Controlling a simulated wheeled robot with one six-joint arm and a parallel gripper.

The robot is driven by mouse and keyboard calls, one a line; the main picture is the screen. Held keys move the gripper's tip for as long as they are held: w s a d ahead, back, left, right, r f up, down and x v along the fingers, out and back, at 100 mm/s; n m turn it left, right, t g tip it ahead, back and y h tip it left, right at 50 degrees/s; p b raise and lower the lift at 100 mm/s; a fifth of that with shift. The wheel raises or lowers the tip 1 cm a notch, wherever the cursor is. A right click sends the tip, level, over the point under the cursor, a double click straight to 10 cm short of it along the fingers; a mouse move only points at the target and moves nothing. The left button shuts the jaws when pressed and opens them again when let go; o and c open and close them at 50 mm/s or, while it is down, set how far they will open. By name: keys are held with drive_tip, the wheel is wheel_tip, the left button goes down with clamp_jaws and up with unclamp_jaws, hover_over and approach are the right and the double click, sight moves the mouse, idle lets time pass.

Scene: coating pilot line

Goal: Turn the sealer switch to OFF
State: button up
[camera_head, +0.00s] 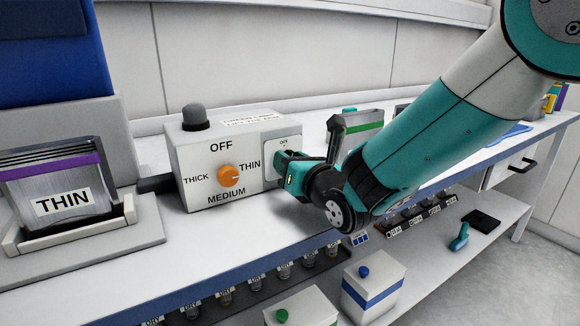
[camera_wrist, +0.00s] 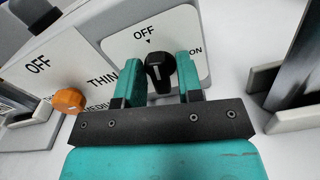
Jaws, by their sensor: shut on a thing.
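The sealer switch is a black knob (camera_wrist: 158,72) on a white plate (camera_wrist: 118,45) marked OFF at the top and ON at the right. A small black triangle sits under the OFF label. The knob's white line points roughly up toward OFF. My gripper (camera_wrist: 159,75) has its two teal fingers on either side of the knob and is shut on it. In the head view my gripper (camera_head: 282,170) reaches the plate (camera_head: 283,147) at the right of a grey control box (camera_head: 235,195); the knob is hidden there by the gripper.
An orange dial (camera_head: 229,175) on the box front has OFF, THICK, THIN and MEDIUM around it. A holder with a pack labelled THIN (camera_head: 62,202) stands at left. A green-striped pack (camera_head: 362,128) is behind my arm. A shelf below holds several vials and two white boxes (camera_head: 372,287).

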drive_tip(key=shift+n+p, duration=0.35)
drive_tip(key=shift+n, duration=0.35)
drive_tip(key=shift+r+p, duration=0.15)
drive_tip(key=shift+p, duration=0.65)
drive_tip(key=p, duration=0.6)
drive_tip(key=shift+w+r, duration=0.1)
drive_tip(key=shift+w, duration=0.15)
drive_tip(key=o, duration=1.1)
drive_tip(key=shift+s+a+n, duration=0.1)
drive_tip(key=shift+a+n, duration=0.1)
drive_tip(key=shift+n, duration=0.1)
